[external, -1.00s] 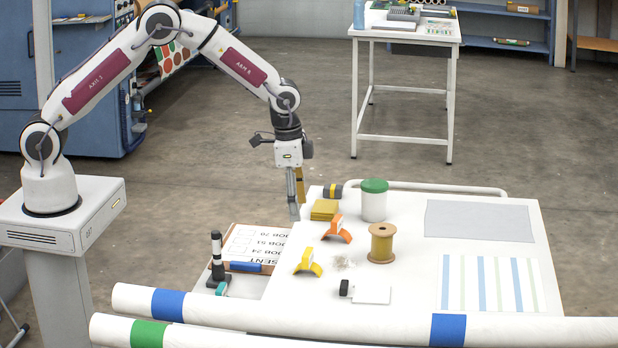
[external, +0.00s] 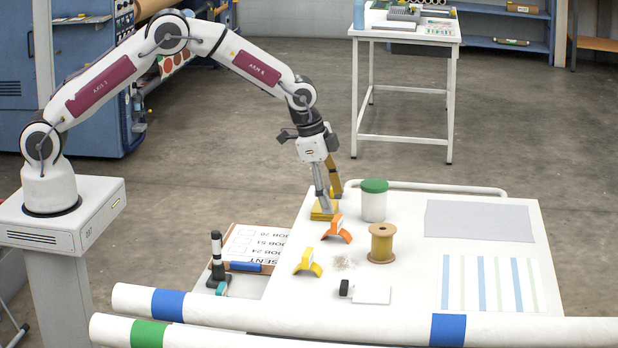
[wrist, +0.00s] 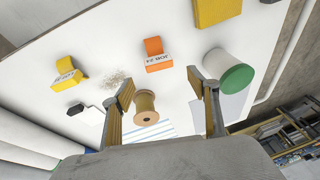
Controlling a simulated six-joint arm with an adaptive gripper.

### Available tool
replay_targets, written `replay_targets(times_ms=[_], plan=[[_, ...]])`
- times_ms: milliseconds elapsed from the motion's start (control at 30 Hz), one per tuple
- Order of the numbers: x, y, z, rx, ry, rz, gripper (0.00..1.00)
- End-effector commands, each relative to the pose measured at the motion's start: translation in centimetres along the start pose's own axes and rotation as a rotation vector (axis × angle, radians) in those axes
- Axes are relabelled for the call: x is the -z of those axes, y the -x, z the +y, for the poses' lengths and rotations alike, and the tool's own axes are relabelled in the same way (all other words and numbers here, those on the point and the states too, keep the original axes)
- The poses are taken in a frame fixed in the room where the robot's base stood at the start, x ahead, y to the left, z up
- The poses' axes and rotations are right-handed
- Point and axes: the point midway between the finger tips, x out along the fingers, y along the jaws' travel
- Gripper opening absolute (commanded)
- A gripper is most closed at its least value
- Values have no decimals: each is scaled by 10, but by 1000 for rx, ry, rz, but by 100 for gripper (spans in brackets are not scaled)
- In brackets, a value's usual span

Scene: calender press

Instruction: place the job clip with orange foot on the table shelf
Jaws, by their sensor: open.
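The job clip with the orange foot (external: 337,230) rests on the white table top, with a white label on it. It also shows in the wrist view (wrist: 157,55), beyond my fingertips, with its label facing the camera. My gripper (external: 329,203) is open and empty, pointing down behind the clip and near the yellow pad. In the wrist view its two fingers (wrist: 160,90) are spread wide, and nothing is between the tips. A lower white shelf surface (external: 249,286) lies at the table's left side, partly covered by a job board.
A similar clip with a yellow foot (external: 309,263) lies nearer the front. A yellow pad (external: 323,212), a green-lidded jar (external: 373,202) and a thread spool (external: 381,243) stand close by. A black-topped stand (external: 217,260) and job board (external: 255,247) occupy the left.

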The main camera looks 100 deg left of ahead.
Motion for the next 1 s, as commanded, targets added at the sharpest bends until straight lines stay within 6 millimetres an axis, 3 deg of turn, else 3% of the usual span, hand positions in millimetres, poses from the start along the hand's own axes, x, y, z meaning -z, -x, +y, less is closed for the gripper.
replay_targets(times_ms=[300,767,1000], plan=[[-1,-22,0,0,1,-1,60],[-1,-26,0,0,1,-1,60],[-5,-44,1,-1,1,-2,60]])
